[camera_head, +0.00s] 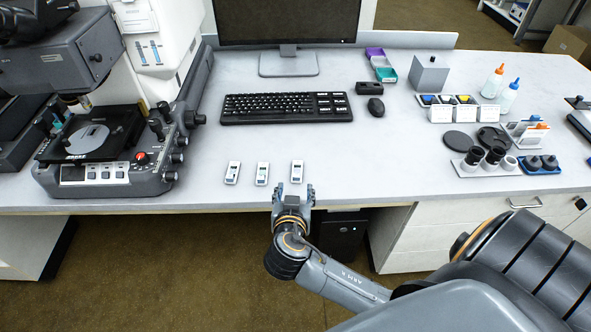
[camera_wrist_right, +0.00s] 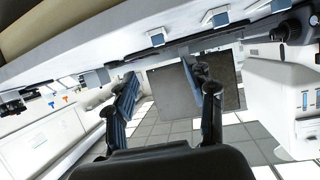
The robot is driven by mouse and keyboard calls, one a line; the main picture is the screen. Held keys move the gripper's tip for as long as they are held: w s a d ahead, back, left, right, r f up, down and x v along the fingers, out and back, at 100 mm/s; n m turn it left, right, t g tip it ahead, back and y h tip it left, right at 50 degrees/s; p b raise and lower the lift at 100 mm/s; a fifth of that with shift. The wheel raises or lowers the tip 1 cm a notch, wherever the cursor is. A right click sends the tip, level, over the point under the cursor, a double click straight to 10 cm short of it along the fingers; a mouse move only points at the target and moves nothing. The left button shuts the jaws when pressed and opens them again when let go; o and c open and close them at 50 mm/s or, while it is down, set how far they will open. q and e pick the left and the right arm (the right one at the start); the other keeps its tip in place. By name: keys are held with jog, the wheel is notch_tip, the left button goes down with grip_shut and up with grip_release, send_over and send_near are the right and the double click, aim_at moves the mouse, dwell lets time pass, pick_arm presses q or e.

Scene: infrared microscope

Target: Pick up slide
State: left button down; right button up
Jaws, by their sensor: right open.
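Three small white slides with dark labels lie in a loose row near the front edge of the table: a left one (camera_head: 232,172), a middle one (camera_head: 262,173) and a right one (camera_head: 297,171). My right gripper (camera_head: 294,190) is open and empty at the table's front edge, just in front of the right slide and apart from it. In the right wrist view the two fingers (camera_wrist_right: 160,85) stand apart with nothing between them. Slide ends show along the table edge there, the nearest one (camera_wrist_right: 156,38) above the fingers. My left gripper is not in view.
The microscope (camera_head: 110,130) stands at the left. A keyboard (camera_head: 286,107), mouse (camera_head: 376,106) and monitor (camera_head: 288,20) are behind the slides. Eyepieces (camera_head: 484,158), bottles (camera_head: 493,82) and small boxes (camera_head: 440,113) crowd the right side. The table is clear around the slides.

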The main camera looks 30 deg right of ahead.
aim_at(296, 176)
jog(key=x, duration=0.7)
jog(key=f+p+x, duration=0.1)
jog(key=x, duration=0.2)
jog(key=shift+w, duration=0.15)
jog(key=shift+a, duration=0.1)
jog(key=c, duration=0.9)
